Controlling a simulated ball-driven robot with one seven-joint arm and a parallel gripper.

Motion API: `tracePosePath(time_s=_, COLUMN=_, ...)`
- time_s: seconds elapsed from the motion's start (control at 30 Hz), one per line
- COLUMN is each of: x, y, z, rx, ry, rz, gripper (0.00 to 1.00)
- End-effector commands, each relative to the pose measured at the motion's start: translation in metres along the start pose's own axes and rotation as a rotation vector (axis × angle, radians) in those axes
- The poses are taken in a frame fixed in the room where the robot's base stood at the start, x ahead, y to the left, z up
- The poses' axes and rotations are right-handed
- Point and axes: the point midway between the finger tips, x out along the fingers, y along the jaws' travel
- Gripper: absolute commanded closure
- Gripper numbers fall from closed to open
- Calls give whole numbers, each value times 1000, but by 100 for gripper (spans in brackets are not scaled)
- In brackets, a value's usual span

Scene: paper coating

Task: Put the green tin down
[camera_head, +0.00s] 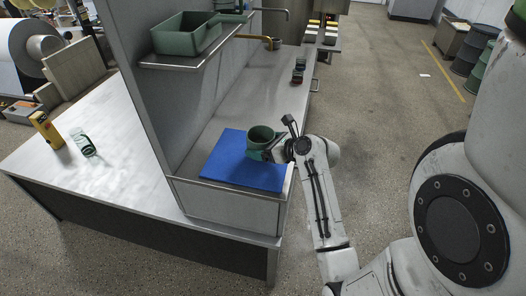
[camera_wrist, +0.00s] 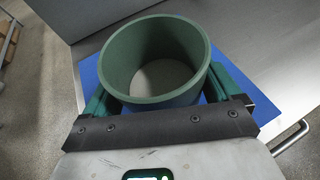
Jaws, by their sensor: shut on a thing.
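The green tin (camera_head: 261,134) is an open, empty cylinder over the blue mat (camera_head: 243,173) near the front end of the steel counter. In the wrist view the green tin (camera_wrist: 155,55) stands between the two fingers with its mouth facing the camera. My gripper (camera_head: 270,151) is shut on it from the right side; it also shows in the wrist view (camera_wrist: 165,95). The blue mat (camera_wrist: 262,90) shows behind and beside the tin. I cannot tell whether the tin's bottom touches the mat.
A shelf (camera_head: 190,58) above the counter holds a green tray (camera_head: 186,35). A panel separates a left table (camera_head: 110,160) with a yellow device (camera_head: 47,131). The mat's front part is bare.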

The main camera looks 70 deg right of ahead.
Motion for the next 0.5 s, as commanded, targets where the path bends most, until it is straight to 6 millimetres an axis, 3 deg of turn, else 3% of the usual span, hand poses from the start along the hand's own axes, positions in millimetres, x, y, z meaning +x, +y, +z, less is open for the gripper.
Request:
tracePosePath(time_s=0.13, x=7, y=0, z=-22, rx=4, ry=3, rz=-1, gripper=48)
tracePosePath(time_s=0.5, x=9, y=0, z=-25, rx=2, ry=1, rz=0, gripper=48)
